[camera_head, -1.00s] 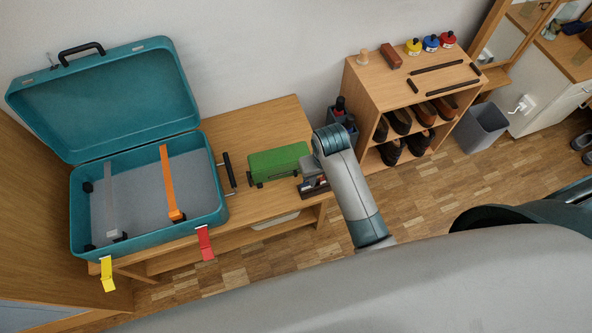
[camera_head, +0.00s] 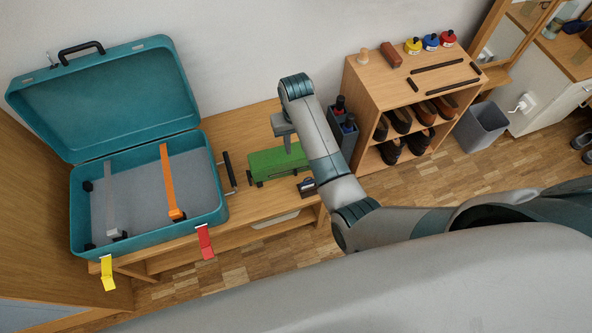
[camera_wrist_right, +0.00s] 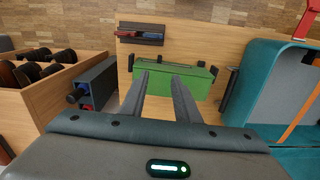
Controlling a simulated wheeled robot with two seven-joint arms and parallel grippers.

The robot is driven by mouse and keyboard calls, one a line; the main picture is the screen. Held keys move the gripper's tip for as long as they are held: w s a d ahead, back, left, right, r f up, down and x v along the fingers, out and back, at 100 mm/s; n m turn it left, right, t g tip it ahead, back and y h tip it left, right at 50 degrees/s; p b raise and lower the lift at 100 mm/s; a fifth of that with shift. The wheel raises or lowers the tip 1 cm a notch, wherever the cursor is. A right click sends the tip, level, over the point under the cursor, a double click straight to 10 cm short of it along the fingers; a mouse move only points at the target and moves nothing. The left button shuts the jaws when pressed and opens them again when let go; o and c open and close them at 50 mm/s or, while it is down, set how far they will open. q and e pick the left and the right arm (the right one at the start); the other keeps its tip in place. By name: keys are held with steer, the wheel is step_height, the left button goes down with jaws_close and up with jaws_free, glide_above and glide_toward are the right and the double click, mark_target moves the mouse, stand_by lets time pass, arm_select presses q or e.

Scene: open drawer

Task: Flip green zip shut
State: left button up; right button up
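A green case (camera_head: 273,166) lies on the wooden bench, right of the open teal suitcase (camera_head: 218,205). My right gripper (camera_head: 288,147) is above the case's right part in the head view. In the right wrist view its two fingers (camera_wrist_right: 159,76) are spread apart with nothing between them, pointing toward the green case (camera_wrist_right: 190,85), and they cover part of it. I cannot tell whether they touch it. My left gripper is not in view.
A small dark tray (camera_head: 307,187) lies right of the case, near the bench's front. A grey holder with dark bottles (camera_head: 342,127) stands beyond it. A black-handled bar (camera_head: 227,170) lies between case and suitcase. A shoe rack (camera_head: 362,92) stands at the right.

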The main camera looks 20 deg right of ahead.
mark_target(296, 173)
steer(key=shift+f, duration=0.15)
step_height(296, 173, down, 17)
steer(key=shift+f+b, duration=0.1)
steer(key=shift+b, duration=0.4)
stand_by(0.5)
jaws_close()
